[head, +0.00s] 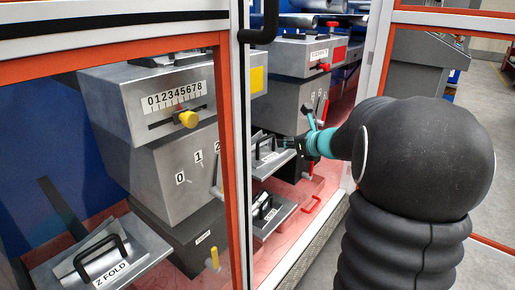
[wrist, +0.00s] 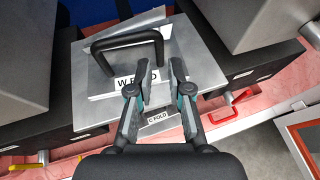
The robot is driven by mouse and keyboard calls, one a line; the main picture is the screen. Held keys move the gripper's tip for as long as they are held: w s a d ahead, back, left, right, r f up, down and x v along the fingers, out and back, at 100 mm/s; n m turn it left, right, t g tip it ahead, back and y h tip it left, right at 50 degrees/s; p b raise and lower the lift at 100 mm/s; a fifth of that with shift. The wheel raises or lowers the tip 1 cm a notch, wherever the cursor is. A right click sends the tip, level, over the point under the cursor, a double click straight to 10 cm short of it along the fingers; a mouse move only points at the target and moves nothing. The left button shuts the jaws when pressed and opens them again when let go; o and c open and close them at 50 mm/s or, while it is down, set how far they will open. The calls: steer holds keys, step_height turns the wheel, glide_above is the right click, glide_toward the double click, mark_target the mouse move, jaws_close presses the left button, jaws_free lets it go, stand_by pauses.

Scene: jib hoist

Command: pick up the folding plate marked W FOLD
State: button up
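The grey folding plate marked W FOLD (wrist: 205,65) lies below my gripper in the wrist view, with a black bar handle (wrist: 125,40) standing up from it. Its white label (wrist: 122,83) is partly covered by a finger. My gripper (wrist: 155,78) is open, its two fingers apart over the near edge of the plate, close to the handle's right post. I cannot tell whether they touch it. In the head view my gripper (head: 298,143) reaches in beside a handled plate (head: 266,158), whose label is too small to read.
A C FOLD label (wrist: 157,117) shows lower down between my fingers. A lower handled plate (head: 268,216) sits beneath. A Z FOLD plate (head: 130,262) is at the left behind an orange-framed panel (head: 232,150). A red handle (wrist: 232,105) lies to the right. Grey machine blocks flank the plate.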

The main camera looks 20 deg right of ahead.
mark_target(273, 150)
steer(key=shift+x, duration=3.35)
steer(key=shift+w+r, duration=0.1)
steer(key=shift+r, duration=0.05)
jaws_close()
steer(key=shift+r, duration=0.1)
